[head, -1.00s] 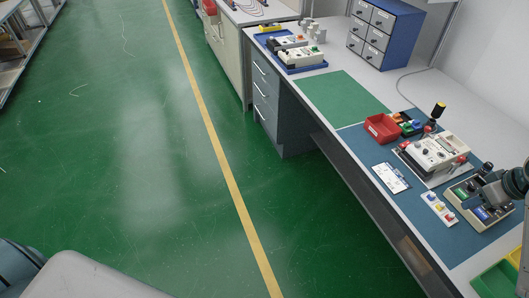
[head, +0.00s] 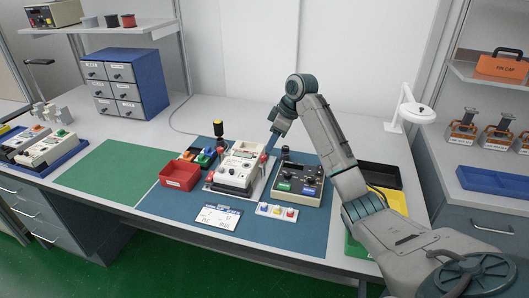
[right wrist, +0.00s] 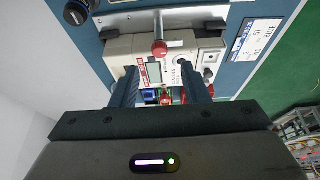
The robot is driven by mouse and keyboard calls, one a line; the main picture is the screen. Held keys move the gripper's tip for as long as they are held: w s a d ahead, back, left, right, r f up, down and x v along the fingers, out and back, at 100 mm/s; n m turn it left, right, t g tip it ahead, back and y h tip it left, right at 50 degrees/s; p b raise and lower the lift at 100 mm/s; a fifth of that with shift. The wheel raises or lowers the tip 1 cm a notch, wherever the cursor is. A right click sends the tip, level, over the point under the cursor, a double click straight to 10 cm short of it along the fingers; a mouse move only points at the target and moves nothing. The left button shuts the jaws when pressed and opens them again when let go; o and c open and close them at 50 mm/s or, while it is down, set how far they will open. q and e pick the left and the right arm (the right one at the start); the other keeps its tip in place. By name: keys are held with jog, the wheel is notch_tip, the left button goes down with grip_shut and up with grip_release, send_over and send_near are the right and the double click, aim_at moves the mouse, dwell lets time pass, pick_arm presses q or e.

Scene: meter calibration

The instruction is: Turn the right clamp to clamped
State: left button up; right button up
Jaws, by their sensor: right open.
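The white meter (head: 240,166) sits on a metal plate on the blue mat, with red knobs at its left and right sides. The right clamp's red knob (head: 265,157) is at the meter's right edge. In the right wrist view this knob (right wrist: 160,48) sits on a short metal stem over the plate's edge, beside the meter body (right wrist: 135,50). My right gripper (head: 270,143) is over the right side of the meter. In the wrist view its fingers (right wrist: 160,76) are apart, with the knob a little past their tips. My left gripper is out of view.
A calibrator box (head: 299,184) with a black knob stands close right of the meter. A red bin (head: 179,176), a black-and-yellow handle (head: 218,130) and a label card (head: 218,216) are around it. The green mat (head: 105,174) is clear.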

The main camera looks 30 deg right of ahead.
aim_at(264, 156)
jog(key=x, duration=0.4)
jog(key=shift+w+a+f, duration=0.1)
jog(key=shift+f, duration=0.2)
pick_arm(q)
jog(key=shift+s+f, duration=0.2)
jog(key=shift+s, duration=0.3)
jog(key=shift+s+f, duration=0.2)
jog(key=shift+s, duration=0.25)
pick_arm(e)
jog(key=shift+x, duration=0.85)
jog(key=shift+c, duration=0.4)
pick_arm(q)
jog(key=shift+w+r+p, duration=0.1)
jog(key=shift+p, duration=0.2)
pick_arm(e)
jog(key=shift+r, duration=0.1)
grip_shut()
